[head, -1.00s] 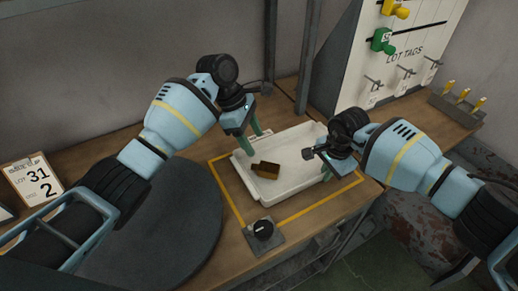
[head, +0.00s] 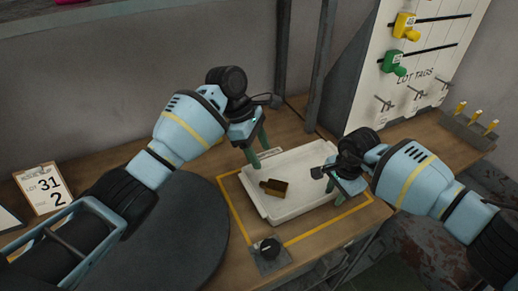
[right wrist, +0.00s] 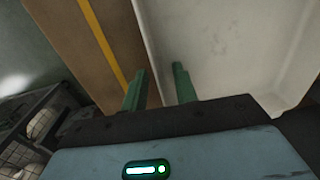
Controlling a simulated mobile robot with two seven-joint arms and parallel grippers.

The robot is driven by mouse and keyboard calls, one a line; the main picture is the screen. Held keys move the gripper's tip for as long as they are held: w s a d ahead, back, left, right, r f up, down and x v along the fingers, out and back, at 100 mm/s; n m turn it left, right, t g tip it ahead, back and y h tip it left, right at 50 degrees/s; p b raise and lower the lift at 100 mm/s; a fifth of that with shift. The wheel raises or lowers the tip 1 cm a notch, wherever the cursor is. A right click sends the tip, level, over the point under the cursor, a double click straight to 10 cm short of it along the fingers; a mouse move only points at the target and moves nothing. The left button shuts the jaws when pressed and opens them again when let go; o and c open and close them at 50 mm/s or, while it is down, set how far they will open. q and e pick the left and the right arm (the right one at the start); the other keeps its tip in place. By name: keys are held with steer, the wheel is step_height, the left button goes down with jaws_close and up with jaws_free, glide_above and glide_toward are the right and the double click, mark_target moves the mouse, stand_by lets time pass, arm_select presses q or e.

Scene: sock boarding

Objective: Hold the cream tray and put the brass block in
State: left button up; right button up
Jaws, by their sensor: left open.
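The cream tray (head: 308,163) lies on the bench inside a yellow outline. The brass block (head: 277,188) is inside the tray, towards its front left. My left gripper (head: 258,157) is open and empty above the back left rim of the tray, apart from the block. My right gripper (head: 330,184) is at the right side of the tray.
A black knob on a plate (head: 269,250) sits at the bench's front edge. A round dark disc (head: 165,235) is at the left, with a date card (head: 43,188) behind it. A lot tags board (head: 405,75) and a rack with yellow-topped pegs (head: 468,130) stand at the right.

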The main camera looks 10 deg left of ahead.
step_height(320, 180, up, 12)
steer(key=shift+s+d, duration=0.35)
steer(key=shift+s, duration=0.1)
steer(key=shift+f, duration=0.1)
